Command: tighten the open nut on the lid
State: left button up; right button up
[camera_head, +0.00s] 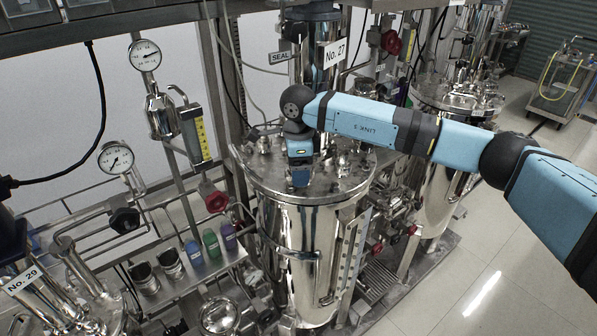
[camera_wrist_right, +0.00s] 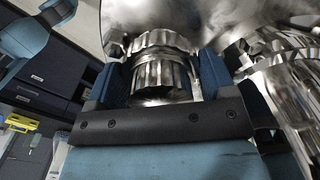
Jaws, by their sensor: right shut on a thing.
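The steel vessel (camera_head: 300,250) stands in the middle of the head view, with a round shiny lid (camera_head: 347,182) on top and several fittings around its rim. My right arm reaches in from the right over the lid, and my right gripper (camera_head: 300,178) points down at its front part. In the right wrist view, a ribbed metal nut (camera_wrist_right: 160,74) sits between the two dark blue fingers, one on each side, and the gripper is shut on it. In the head view the gripper hides this nut. How far the nut is turned cannot be told. My left gripper is not in view.
Gauges (camera_head: 145,55), pipes and a red knob (camera_head: 216,201) crowd the left. Small coloured bottles (camera_head: 211,243) stand on a shelf. Another steel vessel (camera_head: 440,185) is behind right.

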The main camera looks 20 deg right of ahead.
jog(key=m+b, duration=0.3)
jog(key=shift+w+f+m, duration=0.1)
jog(key=shift+f+m, duration=0.05)
jog(key=shift+m, duration=0.15)
jog(key=m+b, duration=0.1)
jog(key=m, duration=0.1)
jog(key=shift+m+b, duration=0.3)
jog(key=shift+b, duration=0.05)
jog(key=shift+m+b, duration=0.55)
jog(key=shift+m, duration=0.45)
jog(key=shift+r+m+b, duration=0.2)
jog(key=shift+m+b, duration=0.1)
jog(key=shift+m, duration=0.4)
jog(key=shift+w, duration=0.1)
jog(key=o, duration=0.9)
jog(key=shift+d, duration=0.1)
jog(key=shift+r+b, duration=0.8)
jog(key=shift+r, duration=3)
